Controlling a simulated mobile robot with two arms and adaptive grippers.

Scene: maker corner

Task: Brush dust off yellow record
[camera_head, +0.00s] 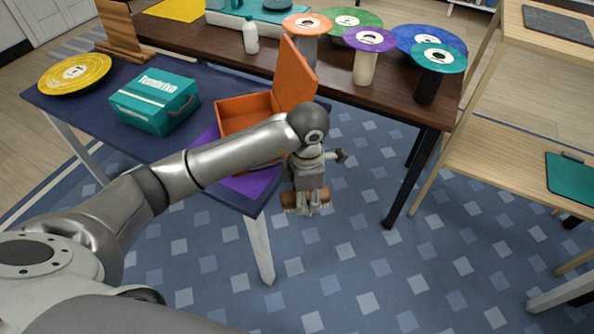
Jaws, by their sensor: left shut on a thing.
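The yellow record (88,77) lies flat at the far left corner of the dark blue table, with a pale label at its middle. My left gripper (306,207) hangs pointing down past the table's right front corner, over the floor. It is shut on a small brown wooden thing, likely the brush (289,201), whose ends show on both sides of the fingers. Bristles cannot be made out. The gripper is well apart from the record. My right gripper is not in view.
A teal case (152,104) stands between the record and my left arm. An open orange box (243,108) with its lid raised is behind the arm, near a purple sheet (256,184). Several coloured records, including a purple one (383,42), rest on stands on the brown table (340,86).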

